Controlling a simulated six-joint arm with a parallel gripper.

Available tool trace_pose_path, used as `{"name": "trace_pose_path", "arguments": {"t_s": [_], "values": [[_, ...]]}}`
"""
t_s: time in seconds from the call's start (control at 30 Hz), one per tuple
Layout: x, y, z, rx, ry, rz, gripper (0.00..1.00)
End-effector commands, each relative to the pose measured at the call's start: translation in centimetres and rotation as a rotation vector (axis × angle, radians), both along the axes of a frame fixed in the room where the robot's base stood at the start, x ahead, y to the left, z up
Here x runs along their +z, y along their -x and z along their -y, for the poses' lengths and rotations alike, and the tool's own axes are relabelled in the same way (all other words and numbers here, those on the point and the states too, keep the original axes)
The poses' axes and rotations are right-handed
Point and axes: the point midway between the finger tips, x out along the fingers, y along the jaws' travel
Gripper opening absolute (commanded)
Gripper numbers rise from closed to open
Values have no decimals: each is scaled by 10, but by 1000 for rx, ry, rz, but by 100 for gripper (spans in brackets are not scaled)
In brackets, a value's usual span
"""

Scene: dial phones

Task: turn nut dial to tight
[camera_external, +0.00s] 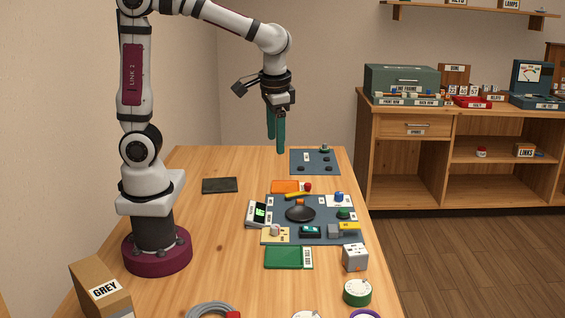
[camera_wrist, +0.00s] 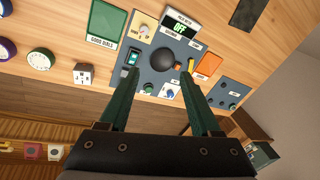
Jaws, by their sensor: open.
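My gripper (camera_external: 276,143) is open and empty, hanging high above the far part of the bench, fingers pointing down. Its two green fingers (camera_wrist: 158,82) also show apart in the wrist view. No label reading nut dial is legible. A small knob (camera_external: 275,230) sits on a beige plate (camera_external: 284,239) at the near left of the blue-grey mat (camera_external: 275,208); the knob also shows in the wrist view (camera_wrist: 144,31), and its setting is too small to read. A black round dome (camera_external: 300,213) sits mid-mat. My gripper touches none of these.
A meter reading OFF (camera_external: 257,213) stands at the mat's left edge. An orange plate (camera_external: 285,186), green card (camera_external: 281,257), grey box (camera_external: 355,257) and green round dial (camera_external: 357,293) lie around. A second mat (camera_external: 315,168) is farther back.

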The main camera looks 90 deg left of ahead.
Motion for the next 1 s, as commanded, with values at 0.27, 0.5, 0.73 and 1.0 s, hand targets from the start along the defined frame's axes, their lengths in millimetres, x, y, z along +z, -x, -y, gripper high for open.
{"name": "trace_pose_path", "arguments": {"t_s": [0.27, 0.5, 0.73, 1.0], "values": [[-73, -164, -119, 987, -109, 315, 64], [-107, -182, -146, 1161, -124, 385, 64], [-169, -181, -171, 1158, -124, 382, 64], [-225, -182, -194, 1157, -122, 386, 64]]}}
